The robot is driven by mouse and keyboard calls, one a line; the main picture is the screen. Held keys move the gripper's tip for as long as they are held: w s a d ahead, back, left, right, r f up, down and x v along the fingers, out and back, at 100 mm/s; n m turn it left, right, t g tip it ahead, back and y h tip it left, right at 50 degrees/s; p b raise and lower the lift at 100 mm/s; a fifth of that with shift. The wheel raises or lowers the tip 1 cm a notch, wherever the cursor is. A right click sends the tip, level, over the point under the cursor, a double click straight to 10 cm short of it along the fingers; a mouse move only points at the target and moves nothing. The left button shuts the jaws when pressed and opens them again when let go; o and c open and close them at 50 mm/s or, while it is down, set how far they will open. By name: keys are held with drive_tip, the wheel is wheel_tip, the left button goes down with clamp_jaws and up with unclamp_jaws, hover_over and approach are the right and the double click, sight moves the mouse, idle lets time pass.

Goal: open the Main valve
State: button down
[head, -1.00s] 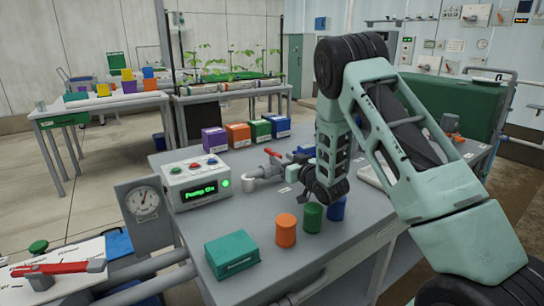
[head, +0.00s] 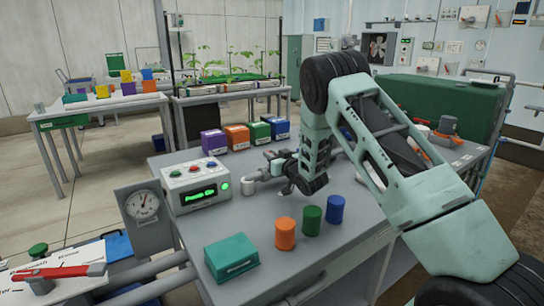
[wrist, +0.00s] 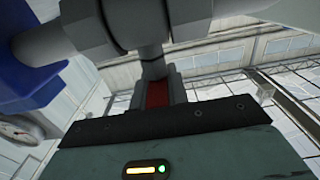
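A grey pipe (head: 262,174) with a valve runs over the grey bench, right of the pump control box (head: 196,184). My gripper (head: 272,158) is at this valve and covers its red lever in the head view. In the wrist view the red lever (wrist: 157,93) shows between my close-set gripper fingers (wrist: 158,92), filling the gap, with the grey valve stem (wrist: 152,60) just beyond. My gripper looks shut on it. Any label on this valve is hidden or too small to read.
Another red lever (head: 62,271) lies on a white panel at lower left, beside a gauge (head: 142,204). Orange (head: 285,233), green (head: 312,220) and blue (head: 336,208) canisters and a green box (head: 231,256) stand in front. Several coloured boxes (head: 237,137) stand behind.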

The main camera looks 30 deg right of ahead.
drive_tip(key=shift+d+n+y, duration=0.1)
drive_tip(key=shift+n+y, duration=0.2)
drive_tip(key=shift+y, duration=0.2)
drive_tip(key=n+y+b, duration=0.1)
drive_tip(key=y, duration=0.1)
drive_tip(key=shift+f+n+g+y, duration=0.1)
drive_tip(key=shift+n+g+y, duration=0.2)
drive_tip(key=shift+n+y, duration=0.1)
drive_tip(key=n+g+y+b, duration=0.1)
drive_tip(key=n+g+y, duration=0.1)
drive_tip(key=y, duration=0.3)
drive_tip(key=shift+n, duration=0.9)
drive_tip(key=n+g+y+b, duration=0.1)
drive_tip(key=n+g+y, duration=0.3)
drive_tip(key=g+y, duration=0.1)
drive_tip(key=shift+n, duration=0.3)
drive_tip(key=shift+n+g+y+b, duration=0.4)
drive_tip(key=shift+n+g+y, duration=0.1)
drive_tip(key=shift+g+y, duration=0.25)
drive_tip(key=shift+g, duration=0.35)
drive_tip(key=c, duration=1.4)
unclamp_jaws()
drive_tip(key=shift+o, duration=0.2)
drive_tip(key=shift+r, duration=0.2)
